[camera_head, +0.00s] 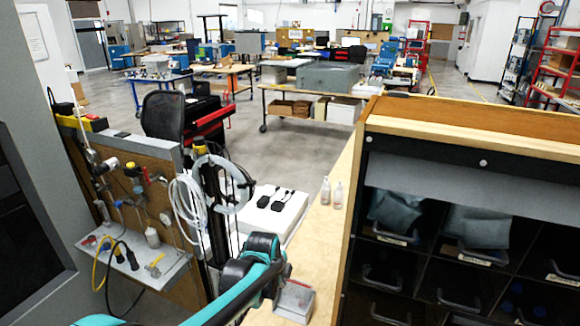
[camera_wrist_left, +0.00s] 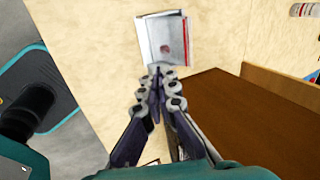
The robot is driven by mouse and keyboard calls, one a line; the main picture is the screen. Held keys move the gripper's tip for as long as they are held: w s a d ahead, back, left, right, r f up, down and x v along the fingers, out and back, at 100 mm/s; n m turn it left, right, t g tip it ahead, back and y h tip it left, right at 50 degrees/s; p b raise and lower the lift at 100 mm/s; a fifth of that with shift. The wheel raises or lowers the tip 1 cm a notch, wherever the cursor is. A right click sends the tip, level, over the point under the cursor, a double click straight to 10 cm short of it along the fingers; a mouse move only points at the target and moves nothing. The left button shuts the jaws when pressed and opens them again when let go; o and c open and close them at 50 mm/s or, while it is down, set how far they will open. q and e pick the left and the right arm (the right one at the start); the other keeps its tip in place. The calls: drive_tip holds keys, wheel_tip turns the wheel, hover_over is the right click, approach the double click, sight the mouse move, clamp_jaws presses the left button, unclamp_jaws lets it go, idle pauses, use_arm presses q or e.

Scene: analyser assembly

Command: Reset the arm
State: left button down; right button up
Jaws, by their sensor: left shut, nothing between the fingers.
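My left arm (camera_head: 255,270) is teal and black and comes in low in the head view. My left gripper (camera_wrist_left: 158,74) shows clearly in the left wrist view, with its fingertips together and nothing between them. A small pale box (camera_wrist_left: 163,38) with a red edge lies just beyond the fingertips in that view. The box also shows in the head view (camera_head: 295,300), on the wooden counter beside my left arm. I cannot tell whether the fingertips touch it. My right gripper is not in view.
Two small clear bottles (camera_head: 331,192) stand farther along the wooden counter (camera_head: 318,238). A wooden cabinet (camera_head: 470,125) with dark compartments borders the counter on the right. A tool board (camera_head: 130,170) with hoses and cables stands to the left. Workbenches fill the background.

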use_arm(q)
drive_tip(key=s+a+r+n+t+b, duration=0.2)
drive_tip(key=s+a+r+n, duration=0.4)
drive_tip(key=s+a+n, duration=0.6)
drive_tip(key=s+a+f+n+t+y, duration=0.1)
drive_tip(key=s+a+f+n, duration=0.1)
drive_tip(key=s+n, duration=0.7)
drive_tip(key=s+a, duration=0.1)
drive_tip(key=s, duration=0.2)
drive_tip(key=shift+s+f+n+y+b, duration=0.25)
drive_tip(key=shift+f+n+y+b, duration=0.05)
drive_tip(key=shift+n, duration=0.1)
